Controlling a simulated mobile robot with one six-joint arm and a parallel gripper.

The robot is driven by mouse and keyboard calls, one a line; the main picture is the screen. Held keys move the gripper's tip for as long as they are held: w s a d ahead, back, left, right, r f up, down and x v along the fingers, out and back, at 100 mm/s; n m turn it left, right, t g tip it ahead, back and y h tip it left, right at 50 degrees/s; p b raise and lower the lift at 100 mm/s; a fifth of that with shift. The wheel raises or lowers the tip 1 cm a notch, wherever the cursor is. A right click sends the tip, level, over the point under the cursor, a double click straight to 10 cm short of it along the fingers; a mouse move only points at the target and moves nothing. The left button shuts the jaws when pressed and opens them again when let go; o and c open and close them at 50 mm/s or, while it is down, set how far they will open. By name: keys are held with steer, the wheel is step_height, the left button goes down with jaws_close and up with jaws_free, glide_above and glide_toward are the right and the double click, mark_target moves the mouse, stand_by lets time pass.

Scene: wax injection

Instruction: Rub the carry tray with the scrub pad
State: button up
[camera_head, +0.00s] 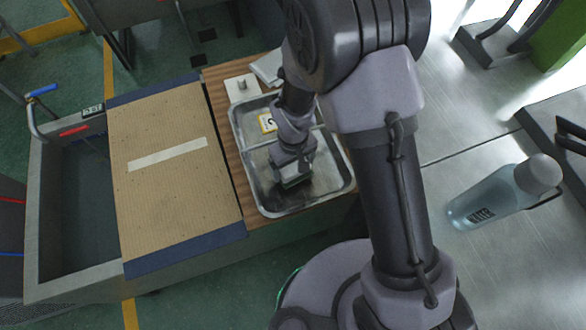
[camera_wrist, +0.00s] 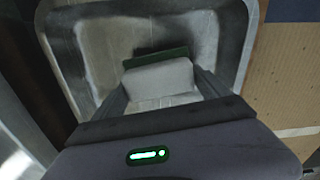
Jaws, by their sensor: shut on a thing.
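The metal carry tray (camera_head: 330,189) lies on a wood-topped bench, with a dark smudged area on its floor. It also shows in the wrist view (camera_wrist: 205,30). My gripper (camera_head: 291,174) is over the front part of the tray. In the wrist view my gripper (camera_wrist: 160,95) is shut on the scrub pad (camera_wrist: 157,78), a pale grey block with a dark green underside. The pad is low inside the tray. I cannot tell whether its underside touches the tray floor. My arm hides part of the tray's back right.
A tan perforated board (camera_head: 165,190) with blue ends and a pale strip lies left of the tray. A grey open basin (camera_head: 75,220) is further left.

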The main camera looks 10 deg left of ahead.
steer(key=shift+r+p, duration=1.9)
steer(key=shift+r, duration=0.95)
